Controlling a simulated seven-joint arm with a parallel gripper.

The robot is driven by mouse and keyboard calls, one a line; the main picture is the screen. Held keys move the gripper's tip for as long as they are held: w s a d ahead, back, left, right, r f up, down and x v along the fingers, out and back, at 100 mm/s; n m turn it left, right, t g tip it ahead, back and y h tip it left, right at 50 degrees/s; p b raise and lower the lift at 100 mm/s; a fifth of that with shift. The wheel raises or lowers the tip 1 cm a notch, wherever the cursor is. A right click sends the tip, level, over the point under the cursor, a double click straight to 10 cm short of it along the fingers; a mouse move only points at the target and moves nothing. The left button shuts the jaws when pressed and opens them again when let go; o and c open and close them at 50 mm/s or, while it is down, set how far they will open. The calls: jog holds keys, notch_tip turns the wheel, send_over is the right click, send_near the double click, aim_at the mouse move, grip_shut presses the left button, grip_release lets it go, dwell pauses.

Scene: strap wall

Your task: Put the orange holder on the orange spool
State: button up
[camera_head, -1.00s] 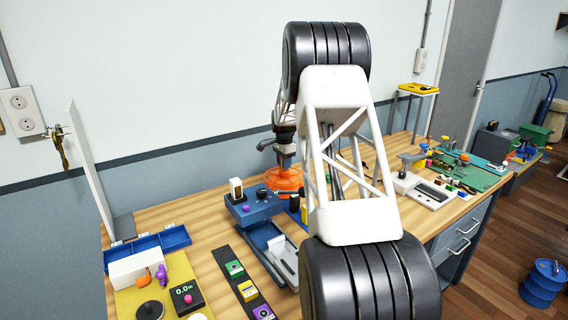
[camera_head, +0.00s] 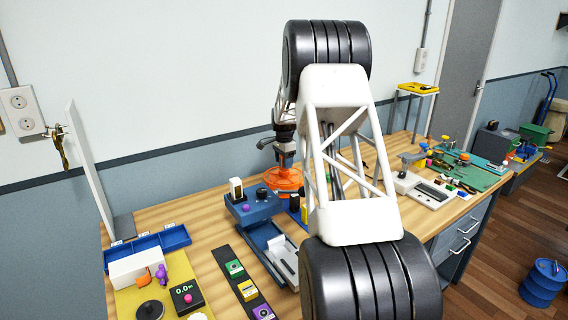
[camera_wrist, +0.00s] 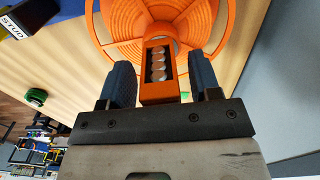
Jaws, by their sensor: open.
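The orange spool (camera_head: 284,181) stands on the bench beyond the blue machine. In the wrist view it is a wide ringed disc (camera_wrist: 118,22) with spokes, at the top. The orange holder (camera_wrist: 158,95) is a narrow box with several round silvery pieces in its slot. It lies between the two blue-grey fingers of my gripper (camera_wrist: 162,80), with narrow gaps at its sides. Its far end overlaps the spool's hub in the picture; I cannot tell whether it is seated there. My gripper is open, above the spool in the head view (camera_head: 285,158). The holder is not clear there.
A blue machine (camera_head: 252,207) stands just left of the spool. A dark strip (camera_head: 240,280) with coloured blocks and a yellow mat (camera_head: 160,298) lie nearer. A white panel (camera_head: 90,170) stands at left. My arm hides the bench right of the spool.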

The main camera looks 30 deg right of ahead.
notch_tip(320, 180, up, 12)
jog(key=shift+f, duration=0.25)
dwell(0.3)
dwell(0.7)
jog(key=shift+s+a+r, duration=0.2)
jog(key=shift+a+r, duration=0.05)
jog(key=shift+a, duration=0.15)
jog(key=s+a+r+n+t, duration=0.1)
jog(key=s+a+r+n, duration=0.4)
jog(key=s+a, duration=0.7)
jog(key=s+a+r+n, duration=0.3)
jog(key=s+a+r, duration=0.3)
jog(key=s+a, duration=0.65)
jog(key=s+a+f+n, duration=0.2)
jog(key=s+a, duration=0.3)
jog(key=s, duration=0.5)
jog(key=s+a+f+n+t, duration=0.1)
jog(key=s+a+f+n, duration=0.2)
jog(key=s+a, duration=0.3)
jog(key=s+a+f+n, duration=0.2)
jog(key=s+a+n, duration=0.2)
jog(key=s, duration=1.1)
jog(key=shift+s+a+f+n+t, duration=0.3)
jog(key=shift+s+a+f+n, duration=0.1)
jog(key=shift+a, duration=0.25)
